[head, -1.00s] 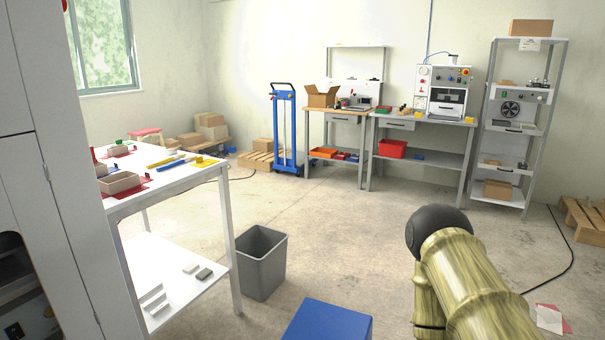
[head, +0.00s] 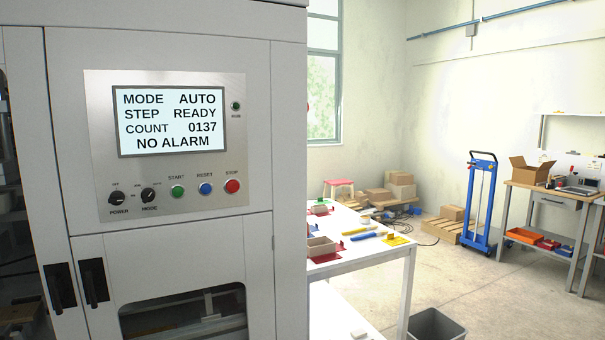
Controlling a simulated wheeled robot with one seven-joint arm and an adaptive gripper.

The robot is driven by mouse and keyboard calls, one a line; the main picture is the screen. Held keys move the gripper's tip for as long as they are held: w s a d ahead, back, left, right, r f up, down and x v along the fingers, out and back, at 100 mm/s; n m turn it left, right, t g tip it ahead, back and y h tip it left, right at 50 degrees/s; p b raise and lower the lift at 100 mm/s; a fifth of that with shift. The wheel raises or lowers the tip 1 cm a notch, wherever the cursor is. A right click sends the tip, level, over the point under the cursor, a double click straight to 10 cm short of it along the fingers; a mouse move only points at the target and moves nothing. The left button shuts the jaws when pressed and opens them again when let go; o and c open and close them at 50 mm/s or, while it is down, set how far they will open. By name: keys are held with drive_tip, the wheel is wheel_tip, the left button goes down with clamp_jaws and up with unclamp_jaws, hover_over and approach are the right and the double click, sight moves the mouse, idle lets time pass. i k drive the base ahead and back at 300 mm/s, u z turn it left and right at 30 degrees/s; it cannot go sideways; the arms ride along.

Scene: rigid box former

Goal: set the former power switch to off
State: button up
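The grey box former cabinet (head: 255,180) fills the left of the head view. Its control panel (head: 215,140) carries a lit screen (head: 171,121) reading MODE AUTO, STEP READY, COUNT 0137, NO ALARM. The black power switch (head: 117,199) is a rotary knob at the panel's lower left, labelled POWER, with an OFF mark at its upper left. I cannot surely tell where its pointer stands. The similar mode knob (head: 148,195) sits just right of it. My gripper is not in view.
Green start (head: 177,191), blue reset (head: 205,188) and red stop (head: 232,186) buttons line up right of the knobs. Dark door handles (head: 94,283) stick out below. A white table (head: 345,268) with boxes and tools stands right of the cabinet, a grey bin (head: 435,325) beside it. Open floor lies beyond.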

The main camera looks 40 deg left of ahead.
sight(116, 198)
drive_tip(key=u, duration=1.8)
